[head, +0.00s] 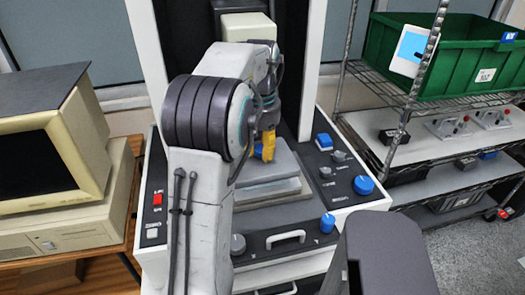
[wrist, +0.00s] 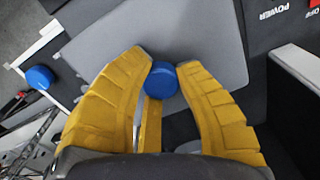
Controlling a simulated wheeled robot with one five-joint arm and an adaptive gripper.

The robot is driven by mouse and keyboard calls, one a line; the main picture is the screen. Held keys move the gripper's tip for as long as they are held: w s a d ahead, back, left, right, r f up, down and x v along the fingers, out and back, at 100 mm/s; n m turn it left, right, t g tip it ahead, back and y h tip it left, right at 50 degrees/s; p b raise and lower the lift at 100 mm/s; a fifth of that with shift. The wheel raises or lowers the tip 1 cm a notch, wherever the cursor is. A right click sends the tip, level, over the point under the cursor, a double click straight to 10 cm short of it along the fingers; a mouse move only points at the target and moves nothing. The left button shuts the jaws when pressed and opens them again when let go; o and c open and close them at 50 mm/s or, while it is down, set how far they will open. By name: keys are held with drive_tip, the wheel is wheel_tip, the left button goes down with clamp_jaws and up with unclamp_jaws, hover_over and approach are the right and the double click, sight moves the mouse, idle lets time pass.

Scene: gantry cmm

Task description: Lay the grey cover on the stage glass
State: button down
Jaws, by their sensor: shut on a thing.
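The grey cover (head: 288,163) is a flat plate with rounded corners and a blue knob (wrist: 162,78) on top. My gripper (head: 264,148) has yellow fingers. In the wrist view the fingers of my gripper (wrist: 166,70) close around the knob, and the cover (wrist: 195,35) spreads out beyond them. In the head view the cover lies over a grey stage block (head: 268,191) on the dark machine bed. I cannot tell whether the cover touches the stage or hangs just above it. The stage glass is hidden, and my arm blocks the cover's left part.
The machine's front panel has blue knobs (head: 363,185), a red switch (head: 157,199) and a white handle (head: 286,237). A beige computer (head: 70,150) stands at the left. A wire rack with a green crate (head: 470,73) stands at the right. White columns rise behind the stage.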

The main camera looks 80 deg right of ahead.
sight(263, 147)
drive_tip(key=shift+d+f+p, duration=0.6)
drive_tip(key=shift+d+p, duration=0.05)
drive_tip(key=shift+d, duration=0.3)
drive_tip(key=shift+d+f+p, duration=0.55)
drive_tip(key=shift+d+p, duration=0.05)
drive_tip(key=shift+d, duration=0.35)
drive_tip(key=f+p, duration=0.1)
drive_tip(key=p, duration=0.1)
drive_tip(key=shift+a+f+p, duration=0.1)
drive_tip(key=shift+f+p, duration=0.2)
drive_tip(key=shift+f, duration=0.05)
drive_tip(key=shift+f+p, duration=0.85)
drive_tip(key=shift+f, duration=0.3)
drive_tip(key=shift+f, duration=0.1)
drive_tip(key=c, duration=1)
unclamp_jaws()
drive_tip(key=shift+c, duration=0.2)
